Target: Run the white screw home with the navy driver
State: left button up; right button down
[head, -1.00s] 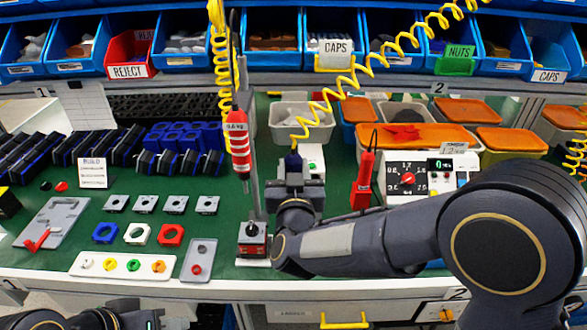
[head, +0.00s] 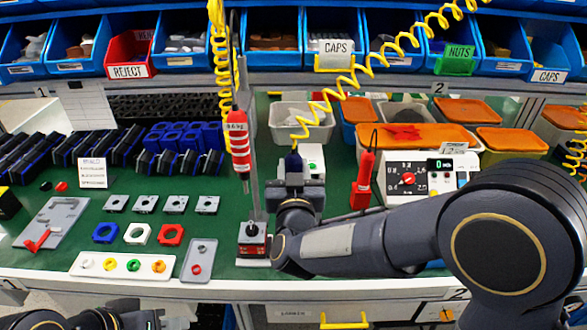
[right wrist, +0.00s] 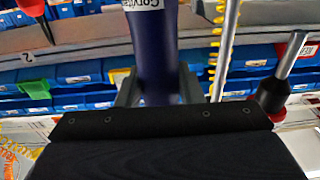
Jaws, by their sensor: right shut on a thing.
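The navy driver (head: 293,160) stands upright over the bench, hanging below the yellow coiled cord. My right gripper (head: 294,178) is shut around it. In the right wrist view the driver's navy body (right wrist: 156,60) sits between the fingers (right wrist: 157,97). Its tip is hidden behind my gripper and arm. I cannot make out the white screw for certain; a small white piece (head: 87,264) lies at the left of the white tray (head: 120,273) with coloured pieces. My left gripper (head: 176,323) is at the bottom edge, partly cut off, far from the driver.
A small dark and red block (head: 252,240) stands by a vertical pole, left of my right wrist. A red hanging tool (head: 239,145) is beside that pole. A white control box (head: 418,175) and a red driver (head: 363,182) stand to the right. Green mat is clear around (head: 225,235).

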aim_at(295, 154)
jog(key=shift+r, duration=0.1)
dwell(0.4)
jog(key=shift+r+p, duration=1.8)
jog(key=shift+r, duration=0.45)
jog(key=shift+w+d, duration=0.1)
